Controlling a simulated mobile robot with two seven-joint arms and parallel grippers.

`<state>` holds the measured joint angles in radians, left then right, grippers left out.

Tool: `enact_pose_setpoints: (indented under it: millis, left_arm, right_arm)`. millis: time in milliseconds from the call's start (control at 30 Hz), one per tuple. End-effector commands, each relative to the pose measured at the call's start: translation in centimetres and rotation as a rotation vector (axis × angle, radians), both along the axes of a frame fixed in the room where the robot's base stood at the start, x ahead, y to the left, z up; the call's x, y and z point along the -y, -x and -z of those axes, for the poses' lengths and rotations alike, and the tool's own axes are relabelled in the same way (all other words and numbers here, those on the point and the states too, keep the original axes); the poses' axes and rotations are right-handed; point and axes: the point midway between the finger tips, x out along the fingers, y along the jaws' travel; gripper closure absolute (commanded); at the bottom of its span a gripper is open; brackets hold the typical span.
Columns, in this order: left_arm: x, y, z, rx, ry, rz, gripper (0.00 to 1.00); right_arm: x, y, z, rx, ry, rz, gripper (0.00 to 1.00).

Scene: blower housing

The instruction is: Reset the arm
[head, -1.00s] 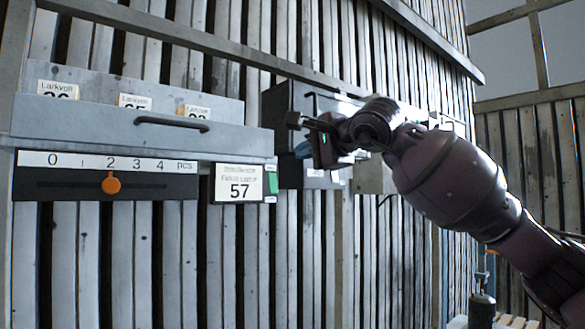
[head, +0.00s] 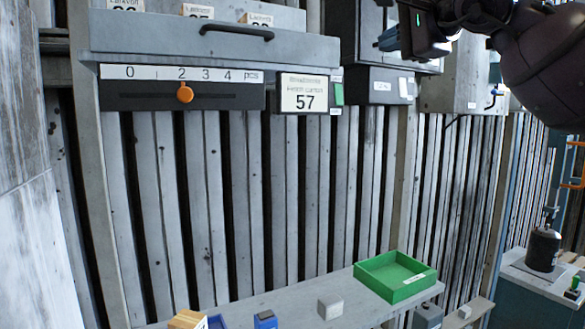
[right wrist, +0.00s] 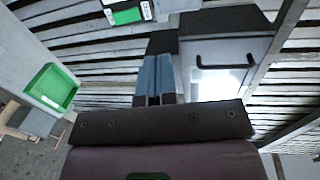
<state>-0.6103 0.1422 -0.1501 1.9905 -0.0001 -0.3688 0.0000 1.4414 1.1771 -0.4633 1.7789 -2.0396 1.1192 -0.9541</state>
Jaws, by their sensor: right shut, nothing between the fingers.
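My right arm comes in from the upper right of the head view. My right gripper (head: 388,39) is at the top edge, in front of a dark grey cabinet (head: 343,35), and part of it is cut off. In the right wrist view its two blue-grey fingers (right wrist: 158,80) are together with nothing between them. I cannot tell the exact gap between the gripper and the cabinet. My left gripper is not in view.
A grey drawer box (head: 200,60) hangs on the slatted wall above a scale with an orange slider knob (head: 185,93) at 2. A card (head: 304,93) reads 57. Below, a shelf (head: 290,310) holds a green tray (head: 395,277) and small blocks.

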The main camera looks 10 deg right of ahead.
Motion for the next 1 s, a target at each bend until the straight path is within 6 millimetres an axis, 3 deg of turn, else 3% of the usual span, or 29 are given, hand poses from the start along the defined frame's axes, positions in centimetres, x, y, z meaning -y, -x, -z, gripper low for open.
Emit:
enact_pose_setpoints:
  millis: [167,400,533,667,767,1000]
  left_arm:
    - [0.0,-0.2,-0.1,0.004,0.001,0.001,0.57]
    - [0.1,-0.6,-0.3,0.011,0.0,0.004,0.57]
    - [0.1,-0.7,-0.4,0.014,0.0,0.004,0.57]
    - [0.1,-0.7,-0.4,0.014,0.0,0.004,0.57]
    - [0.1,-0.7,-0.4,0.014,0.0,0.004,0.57]
    - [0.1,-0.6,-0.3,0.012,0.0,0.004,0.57]
  right_arm:
    - [-1.6,0.6,-1.0,-0.003,-0.17,-0.085,1.0]
    - [-7.5,5.2,-3.8,-0.153,-0.624,-0.468,1.0]
    - [-10.3,6.9,-3.4,-0.34,-0.904,-0.676,1.0]
    - [-11.6,6.8,-1.2,-0.589,-1.222,-0.83,1.0]
    - [-11.5,5.7,1.4,-0.794,-1.488,-0.901,1.0]
    - [-9.4,1.6,9.4,-1.188,-2.073,-0.916,1.0]
